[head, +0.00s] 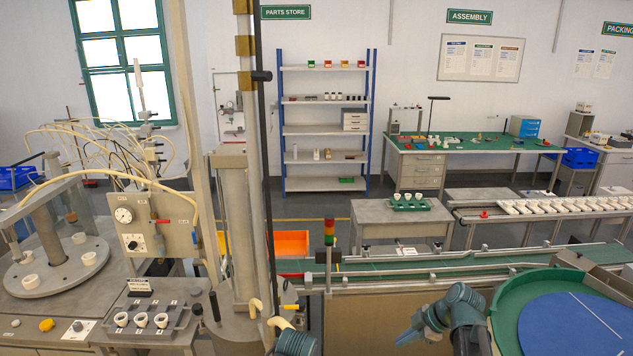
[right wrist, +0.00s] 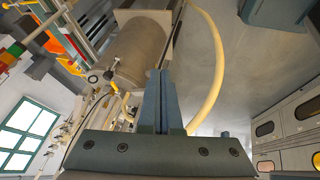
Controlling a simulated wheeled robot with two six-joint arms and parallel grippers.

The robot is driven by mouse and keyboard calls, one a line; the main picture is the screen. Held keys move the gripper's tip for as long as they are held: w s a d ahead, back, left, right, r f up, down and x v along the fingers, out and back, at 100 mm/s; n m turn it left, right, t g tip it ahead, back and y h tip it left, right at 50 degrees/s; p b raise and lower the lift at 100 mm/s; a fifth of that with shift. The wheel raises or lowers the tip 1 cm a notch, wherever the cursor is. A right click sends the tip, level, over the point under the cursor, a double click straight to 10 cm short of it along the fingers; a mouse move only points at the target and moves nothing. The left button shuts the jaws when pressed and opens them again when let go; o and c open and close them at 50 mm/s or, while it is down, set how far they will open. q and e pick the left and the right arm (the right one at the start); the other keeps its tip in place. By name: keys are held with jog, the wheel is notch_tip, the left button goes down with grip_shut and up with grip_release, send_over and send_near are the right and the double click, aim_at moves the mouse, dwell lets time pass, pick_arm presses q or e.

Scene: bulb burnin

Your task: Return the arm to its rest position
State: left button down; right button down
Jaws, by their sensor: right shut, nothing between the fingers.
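My right gripper (head: 408,338) is low in the head view, right of centre, in front of the conveyor side panel. Its arm bends down from a teal joint at the bottom edge. In the right wrist view, the two blue-grey fingers (right wrist: 163,100) lie together with nothing between them. A teal and grey part of my left arm (head: 296,342) shows at the bottom edge, left of centre; its gripper is not visible.
A green conveyor (head: 400,266) runs behind the right gripper. A blue round table with a green rim (head: 507,310) stands close on the right. A grey column (head: 236,225) and a bench with white cups in a holder (head: 140,318) stand on the left. An orange bin (head: 292,243) is behind.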

jog(key=s+a+f+m+g+h+b, duration=0.3)
jog(key=s+a+f+m+h+b, duration=0.3)
jog(key=s+a+f+m+b, duration=0.7)
jog(key=s+a+f+b, duration=0.2)
jog(key=s+a+f, duration=0.2)
jog(key=f, duration=0.2)
jog(key=shift+s+h+b, duration=0.2)
jog(key=shift+h+b, duration=0.1)
jog(key=shift+b, duration=0.1)
jog(key=shift+a+f, duration=0.1)
jog(key=shift+a, duration=0.05)
dwell(0.3)
